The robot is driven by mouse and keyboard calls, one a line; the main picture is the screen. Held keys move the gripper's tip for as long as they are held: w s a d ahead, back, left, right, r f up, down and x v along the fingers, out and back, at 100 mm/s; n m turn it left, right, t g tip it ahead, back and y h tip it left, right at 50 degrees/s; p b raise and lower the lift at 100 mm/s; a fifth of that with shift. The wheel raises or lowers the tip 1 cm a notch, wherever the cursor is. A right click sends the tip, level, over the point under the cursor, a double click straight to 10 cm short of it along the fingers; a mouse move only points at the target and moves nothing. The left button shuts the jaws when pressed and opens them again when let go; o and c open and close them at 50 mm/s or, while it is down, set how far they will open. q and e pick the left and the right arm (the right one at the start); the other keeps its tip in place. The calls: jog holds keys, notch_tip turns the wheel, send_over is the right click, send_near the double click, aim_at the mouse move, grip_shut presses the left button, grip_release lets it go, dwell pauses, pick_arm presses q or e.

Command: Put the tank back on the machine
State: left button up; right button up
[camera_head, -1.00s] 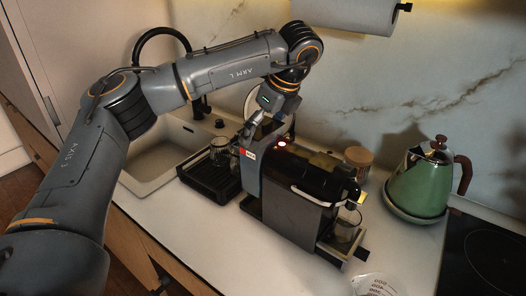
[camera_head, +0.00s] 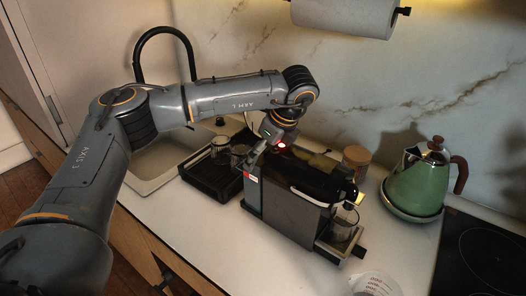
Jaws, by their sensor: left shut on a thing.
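The coffee machine (camera_head: 290,212) is dark and boxy and stands on the counter. The tank (camera_head: 252,195) is a grey, upright piece with a red and white label, at the machine's left end. It stands close against the body; I cannot tell whether it is fully seated. My left gripper (camera_head: 257,157) comes from above and is shut on the top of the tank. The fingertips are small and partly hidden. A red light glows on the machine's top beside the gripper. My right gripper is not in view.
A black drying rack (camera_head: 207,178) with glasses stands left of the machine by the sink (camera_head: 150,168). A glass (camera_head: 344,222) is at the machine's right end. A lidded jar (camera_head: 356,160) and green kettle (camera_head: 418,182) stand right. A measuring cup (camera_head: 376,284) is in front.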

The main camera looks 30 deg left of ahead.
pick_arm(q)
jog(key=shift+b, duration=0.3)
jog(key=o, duration=1.4)
jog(key=shift+f, duration=0.2)
jog(key=shift+o, duration=0.3)
jog(key=shift+r, duration=0.1)
